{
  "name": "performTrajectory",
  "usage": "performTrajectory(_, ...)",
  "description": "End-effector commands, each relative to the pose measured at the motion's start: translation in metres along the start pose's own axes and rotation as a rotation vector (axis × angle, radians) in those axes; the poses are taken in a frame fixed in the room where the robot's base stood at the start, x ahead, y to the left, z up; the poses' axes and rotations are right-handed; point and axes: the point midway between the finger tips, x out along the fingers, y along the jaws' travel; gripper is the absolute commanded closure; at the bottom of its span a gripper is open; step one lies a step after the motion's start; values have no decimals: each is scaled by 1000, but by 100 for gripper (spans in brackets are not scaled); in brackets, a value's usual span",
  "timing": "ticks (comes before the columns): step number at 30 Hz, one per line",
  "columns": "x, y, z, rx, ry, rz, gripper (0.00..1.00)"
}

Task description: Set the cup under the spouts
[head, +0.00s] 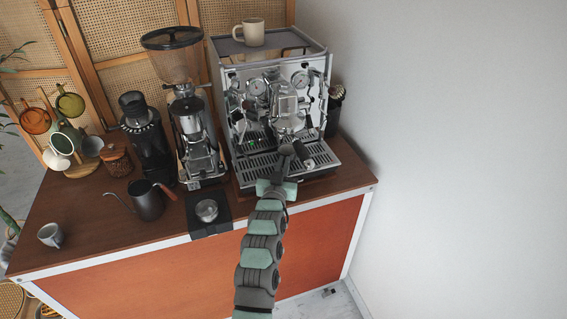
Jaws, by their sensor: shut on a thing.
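The espresso machine (240,85) stands at the back right of the cart. My wrist covers part of this grip and the space below the group head; the spouts cannot be made out. A cream cup (254,33) stands upright on top of the machine. A pale grey cup (50,236) stands at the cart's front left, far from my gripper. The drip tray (255,168) shows bare on its left side.
Left of the machine stand a grinder (191,135), a second black grinder (147,140), a dark kettle (147,201) and a mug tree (78,147). A round metal piece (207,210) sits on a black mat at the front edge. The counter's front left is mostly clear.

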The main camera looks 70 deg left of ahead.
Motion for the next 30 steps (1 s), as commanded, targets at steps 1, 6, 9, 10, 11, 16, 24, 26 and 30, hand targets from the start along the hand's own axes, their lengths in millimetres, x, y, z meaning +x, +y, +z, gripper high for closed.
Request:
performTrajectory(1, 0, 0, 0, 0, 1, 0, 100)
performTrajectory(6, 0, 0, 0, 0, 1, 0, 81)
performTrajectory(9, 0, 0, 0, 0, 1, 0, 72)
performTrajectory(10, 0, 0, 0, 0, 1, 0, 70)
performTrajectory(11, 0, 0, 0, 0, 1, 0, 67)
performTrajectory(16, 0, 0, 0, 0, 1, 0, 67)
performTrajectory(24, -12, 0, -1, -1, 3, 0, 67)
performTrajectory(26, -20, 0, 0, -1, 2, 0, 67)
performTrajectory(30, -44, 0, 1, 0, 0, 0, 67)
